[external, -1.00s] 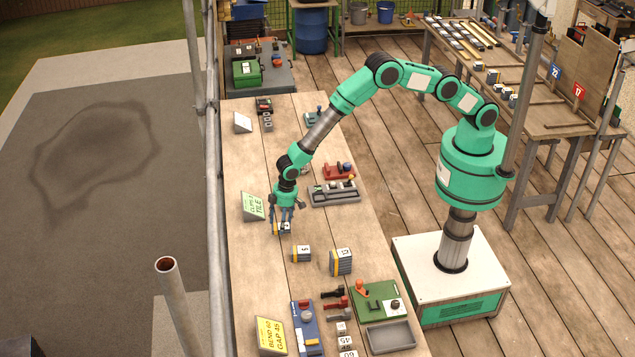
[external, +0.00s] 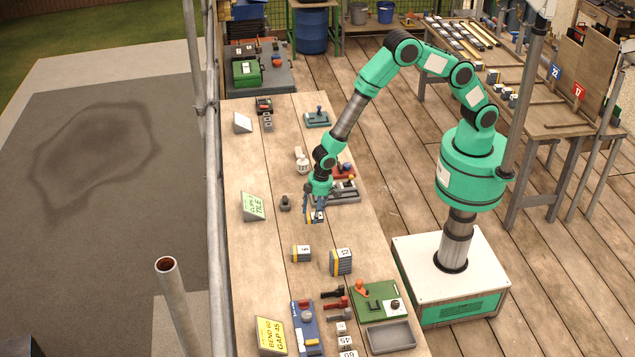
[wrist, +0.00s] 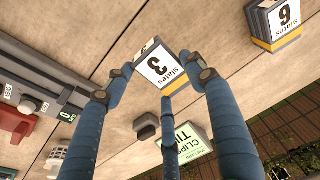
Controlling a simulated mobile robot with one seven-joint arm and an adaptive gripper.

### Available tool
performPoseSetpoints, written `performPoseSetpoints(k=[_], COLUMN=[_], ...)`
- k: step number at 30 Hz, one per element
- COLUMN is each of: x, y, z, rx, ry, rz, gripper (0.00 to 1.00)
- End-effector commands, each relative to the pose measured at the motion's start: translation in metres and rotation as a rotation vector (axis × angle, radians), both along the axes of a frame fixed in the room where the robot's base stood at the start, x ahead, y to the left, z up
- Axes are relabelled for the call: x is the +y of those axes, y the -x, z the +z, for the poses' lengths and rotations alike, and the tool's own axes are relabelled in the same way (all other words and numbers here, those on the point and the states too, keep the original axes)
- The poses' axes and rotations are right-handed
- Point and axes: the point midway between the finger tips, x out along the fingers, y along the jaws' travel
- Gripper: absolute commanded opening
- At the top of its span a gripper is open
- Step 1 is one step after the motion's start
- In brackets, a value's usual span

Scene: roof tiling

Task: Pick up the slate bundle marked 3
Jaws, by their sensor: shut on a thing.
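The slate bundle marked 3 (wrist: 161,68) has a white label and a yellow band. It sits between the fingertips of my gripper (wrist: 158,82) in the wrist view. In the external view the bundle (external: 317,217) is at the tips of my gripper (external: 316,212), which is shut on it. It looks held above the bench, right of the green tile sign (external: 253,206); the height is hard to tell. My fingers cover part of its sides.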

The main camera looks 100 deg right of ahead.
Motion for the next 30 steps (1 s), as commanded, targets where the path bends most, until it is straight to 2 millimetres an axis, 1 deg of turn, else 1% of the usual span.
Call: performPoseSetpoints(k=[3, 9, 30], x=[-0.001, -0.002, 0.000], y=[0.008, 0.015, 0.015], z=[0.001, 0.002, 0.003], rx=[-0.001, 0.000, -0.001], ry=[0.000, 0.000, -0.001], rz=[0.000, 0.001, 0.002], gripper=[0.26, 0.26, 0.26])
